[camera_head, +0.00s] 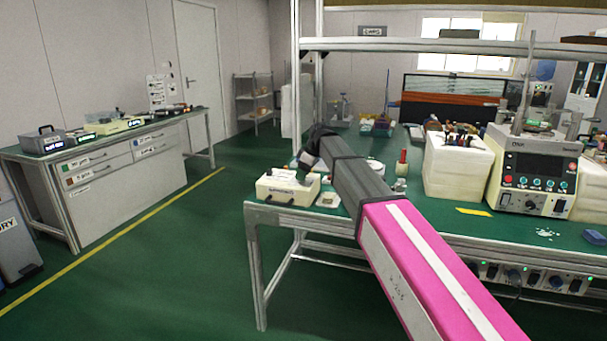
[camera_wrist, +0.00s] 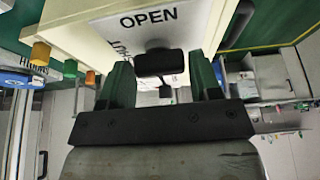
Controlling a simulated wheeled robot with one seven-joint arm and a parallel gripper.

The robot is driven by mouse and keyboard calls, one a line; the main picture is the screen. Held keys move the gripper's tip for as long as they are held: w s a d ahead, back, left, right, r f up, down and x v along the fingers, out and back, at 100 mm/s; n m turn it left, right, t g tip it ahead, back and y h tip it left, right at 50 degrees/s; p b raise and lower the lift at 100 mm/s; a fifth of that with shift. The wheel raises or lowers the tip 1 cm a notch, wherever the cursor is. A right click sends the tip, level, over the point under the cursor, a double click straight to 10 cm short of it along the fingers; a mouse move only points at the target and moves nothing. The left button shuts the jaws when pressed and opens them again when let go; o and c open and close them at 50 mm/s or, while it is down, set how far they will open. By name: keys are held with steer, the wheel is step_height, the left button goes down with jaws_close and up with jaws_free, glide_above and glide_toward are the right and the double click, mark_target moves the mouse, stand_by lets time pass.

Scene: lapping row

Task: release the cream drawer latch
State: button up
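The cream drawer box (camera_head: 288,187) sits at the near left corner of the green workbench. Its cream face (camera_wrist: 107,38) fills the top of the wrist view, with a white plate marked OPEN and a second, partly hidden word. The black latch knob (camera_wrist: 160,63) stands out from this plate. My gripper (camera_wrist: 160,72) is open, with one green finger on each side of the knob and small gaps visible. In the head view my gripper (camera_head: 310,152) is dark, by the box's upper right; its fingers and the latch are not clear there.
A small pale dish (camera_head: 328,200) lies right of the box. A red-topped bottle (camera_head: 402,162), a cream block of tools (camera_head: 457,165) and a lapping machine (camera_head: 535,170) stand farther right. The green floor (camera_head: 190,260) left of the bench is clear.

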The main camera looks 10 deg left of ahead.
steer(key=c, duration=0.5)
steer(key=shift+o, duration=0.2)
steer(key=shift+m, duration=0.3)
steer(key=m+t, duration=0.1)
steer(key=m, duration=0.1)
steer(key=shift+s+m+h, duration=0.1)
steer(key=shift+m+h, duration=0.2)
steer(key=shift+m, duration=0.1)
steer(key=m+t, duration=0.1)
steer(key=m, duration=0.3)
steer(key=shift+t+h, duration=0.4)
steer(key=m+h, duration=0.1)
steer(key=m, duration=0.2)
steer(key=m+t, duration=0.1)
steer(key=m, duration=0.1)
steer(key=shift+a+m+h, duration=0.15)
steer(key=shift+m+h, duration=1.15)
steer(key=shift+m, duration=1.4)
steer(key=o, duration=0.9)
